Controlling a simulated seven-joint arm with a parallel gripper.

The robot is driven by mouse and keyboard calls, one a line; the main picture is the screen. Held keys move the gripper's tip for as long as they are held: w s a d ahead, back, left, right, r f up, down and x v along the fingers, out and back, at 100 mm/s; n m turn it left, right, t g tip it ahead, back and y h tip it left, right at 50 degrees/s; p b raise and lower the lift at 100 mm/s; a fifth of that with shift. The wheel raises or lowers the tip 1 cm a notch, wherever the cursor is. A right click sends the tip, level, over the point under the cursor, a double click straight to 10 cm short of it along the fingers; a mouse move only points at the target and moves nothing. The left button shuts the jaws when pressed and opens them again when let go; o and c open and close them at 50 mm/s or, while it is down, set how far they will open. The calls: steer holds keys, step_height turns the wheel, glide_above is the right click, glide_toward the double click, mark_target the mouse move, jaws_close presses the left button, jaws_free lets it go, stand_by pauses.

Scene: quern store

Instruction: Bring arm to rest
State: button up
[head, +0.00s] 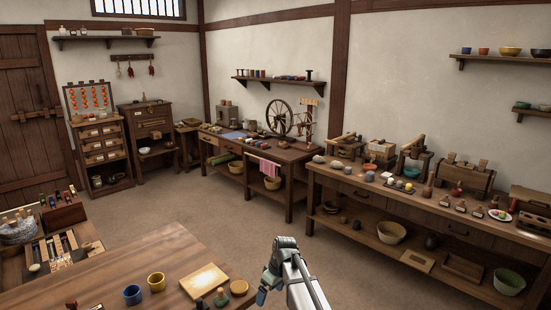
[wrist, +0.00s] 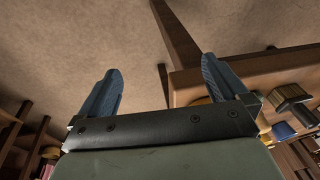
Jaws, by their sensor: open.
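My gripper (head: 264,290) is at the lower middle of the head view, beside the right end of the near wooden table (head: 150,255). In the wrist view my gripper (wrist: 162,78) shows two blue fingers spread wide apart. Nothing is between the fingers; the brown floor (wrist: 60,35) shows beyond them. The table's edge (wrist: 250,62) is behind and to the right of the right finger in that view.
On the near table are a blue cup (head: 132,294), a yellow cup (head: 156,282), a wooden board (head: 203,281) and small wooden pieces. A long workbench (head: 400,200) with tools and bowls lines the right wall. The mid-room floor (head: 225,220) is clear.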

steer(key=s+d+f+m+g+h, duration=0.1)
steer(key=s+d+f+m, duration=0.1)
steer(key=s+d+f, duration=0.35)
steer(key=s+d+f+m+g, duration=0.1)
steer(key=s+d+f, duration=0.1)
steer(key=s+f, duration=0.65)
steer(key=s+d+f+m+g+h, duration=0.1)
steer(key=s+d+f+m, duration=0.1)
steer(key=s+d+f, duration=0.35)
steer(key=s+d+f+m+g, duration=0.1)
steer(key=s+f, duration=0.3)
steer(key=s, duration=0.6)
steer(key=s+d+f+m+g, duration=0.1)
steer(key=s+d+f+m, duration=0.1)
steer(key=s, duration=0.8)
steer(key=s+d+f+m+g, duration=0.1)
steer(key=s+d+f+m, duration=0.1)
steer(key=s+f, duration=0.5)
steer(key=s, duration=0.3)
steer(key=shift+s+d+g+h, duration=0.25)
steer(key=shift+d+g+h, duration=0.05)
steer(key=shift+d+g, duration=0.1)
steer(key=shift+c, duration=0.5)
